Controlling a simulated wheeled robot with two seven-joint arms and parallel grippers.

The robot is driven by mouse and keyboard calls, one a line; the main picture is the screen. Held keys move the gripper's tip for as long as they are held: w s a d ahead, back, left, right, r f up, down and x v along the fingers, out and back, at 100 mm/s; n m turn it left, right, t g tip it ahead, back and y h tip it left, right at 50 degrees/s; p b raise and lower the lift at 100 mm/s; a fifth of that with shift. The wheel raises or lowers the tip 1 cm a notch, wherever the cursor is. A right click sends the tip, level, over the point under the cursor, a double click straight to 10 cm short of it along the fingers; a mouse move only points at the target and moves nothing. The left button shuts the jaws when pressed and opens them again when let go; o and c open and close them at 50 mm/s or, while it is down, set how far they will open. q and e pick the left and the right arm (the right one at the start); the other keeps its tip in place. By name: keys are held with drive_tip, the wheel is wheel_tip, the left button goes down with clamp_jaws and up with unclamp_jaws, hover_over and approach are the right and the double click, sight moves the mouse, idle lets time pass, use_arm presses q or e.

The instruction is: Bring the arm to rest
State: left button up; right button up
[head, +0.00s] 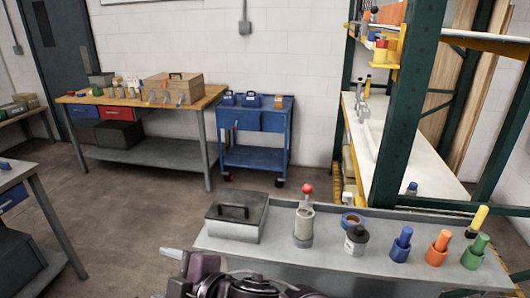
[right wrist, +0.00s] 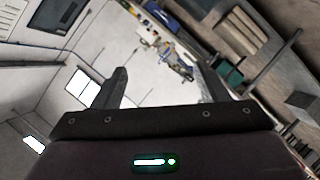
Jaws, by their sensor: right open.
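My right gripper (right wrist: 159,72) shows in the right wrist view with its two fingers wide apart and nothing between them. Behind the fingers that view shows a tilted picture of walls, bright windows and distant benches. In the head view a dark purple arm link (head: 235,287) of mine is at the bottom edge, low in front of the near grey bench (head: 300,262). My left gripper is not in view.
The near bench bears a metal box (head: 237,217), a red-topped post (head: 304,225), a blue ring (head: 351,221), a dark jar (head: 356,240) and blue, orange and green pieces (head: 438,247). A green rack post (head: 402,110) rises behind. Open floor (head: 150,205) lies at left.

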drive_tip(key=w+d+f+m+t+h, duration=0.1)
drive_tip(key=d+f+m+h, duration=0.4)
drive_tip(key=d, duration=0.5)
drive_tip(key=w+d+f+m+t+h, duration=0.15)
drive_tip(key=d+f+m, duration=0.25)
drive_tip(key=d+m, duration=0.4)
drive_tip(key=s+d+f+m+g+h, duration=0.3)
drive_tip(key=s+d+f, duration=0.2)
drive_tip(key=s+d, duration=0.3)
drive_tip(key=s+d+f+m+g+h, duration=0.3)
drive_tip(key=s+d+f+m, duration=0.15)
drive_tip(key=d, duration=0.65)
wheel_tip(320, 180, down, 30)
drive_tip(key=s+f+n+g, duration=0.1)
drive_tip(key=s+g, duration=0.1)
drive_tip(key=s, duration=0.1)
drive_tip(key=s+d+f, duration=0.3)
drive_tip(key=s+f, duration=1.4)
drive_tip(key=s, duration=0.2)
drive_tip(key=shift+f+g, duration=0.15)
drive_tip(key=shift+g, duration=0.2)
drive_tip(key=shift+d, duration=0.1)
